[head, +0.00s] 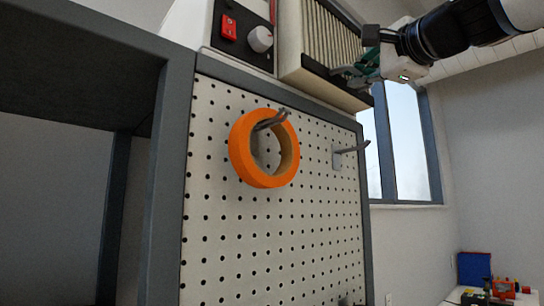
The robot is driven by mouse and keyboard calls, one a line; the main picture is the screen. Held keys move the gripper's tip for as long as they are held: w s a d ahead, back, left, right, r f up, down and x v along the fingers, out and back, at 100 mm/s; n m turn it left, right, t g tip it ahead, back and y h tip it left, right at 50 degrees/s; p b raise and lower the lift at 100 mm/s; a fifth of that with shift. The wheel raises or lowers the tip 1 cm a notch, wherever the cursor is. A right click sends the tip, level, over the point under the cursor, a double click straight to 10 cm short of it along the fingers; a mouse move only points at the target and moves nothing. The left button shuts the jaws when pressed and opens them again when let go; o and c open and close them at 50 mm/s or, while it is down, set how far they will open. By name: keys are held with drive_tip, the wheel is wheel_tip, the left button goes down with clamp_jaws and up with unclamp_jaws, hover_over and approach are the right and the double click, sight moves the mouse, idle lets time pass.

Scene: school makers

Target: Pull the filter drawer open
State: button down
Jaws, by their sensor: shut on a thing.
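The filter drawer (291,52) is a cream box with a pleated filter in it. It sticks out from the right side of the white machine (232,45) at the top of the head view, so it stands at least partly open. A dark strip runs along its near lower edge. My gripper (347,73) reaches in from the upper right and is shut on the filter drawer at this dark edge. The green fingers cover the exact spot that they hold, and the handle cannot be made out.
The machine's panel has a red switch (229,27) and a round knob (260,39). Below is a pegboard (225,225) with an orange ring (239,150) on a hook and an empty hook (350,149). A window (408,140) and small items (474,296) are at right.

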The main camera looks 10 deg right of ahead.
drive_tip(key=c, duration=2)
unclamp_jaws()
drive_tip(key=shift+w, duration=0.1)
drive_tip(key=shift+o, duration=0.2)
drive_tip(key=v, duration=1.2)
